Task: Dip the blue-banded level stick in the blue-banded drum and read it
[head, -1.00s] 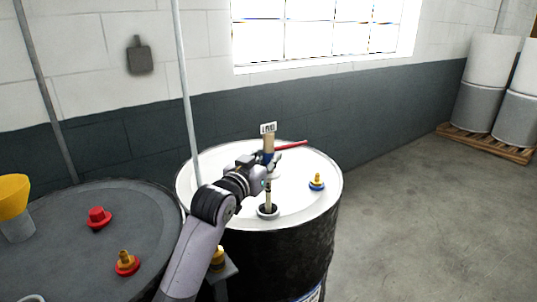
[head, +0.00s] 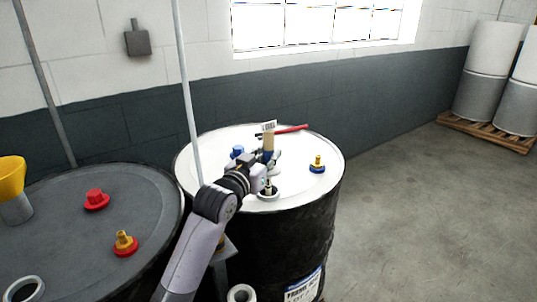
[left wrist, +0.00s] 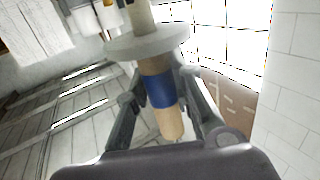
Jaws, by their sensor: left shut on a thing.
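The level stick (head: 268,141) is tan with a blue band and a small printed tag at its top. My left gripper (head: 266,160) is shut on it over the white-topped drum (head: 288,238). The stick stands roughly upright and its lower part enters the round opening (head: 268,192) in the lid. Its end inside the drum is hidden. In the left wrist view, my gripper (left wrist: 165,92) has its fingers around the blue band (left wrist: 159,92), and a pale disc (left wrist: 146,42) surrounds the stick. My right gripper is out of view.
On this lid are a blue-ringed yellow plug (head: 317,166), a blue cap (head: 237,152) and a red rod (head: 292,129). A grey drum (head: 65,225) with red fittings and a yellow funnel (head: 12,180) stands left. A pale pole (head: 187,90) rises beside my arm.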

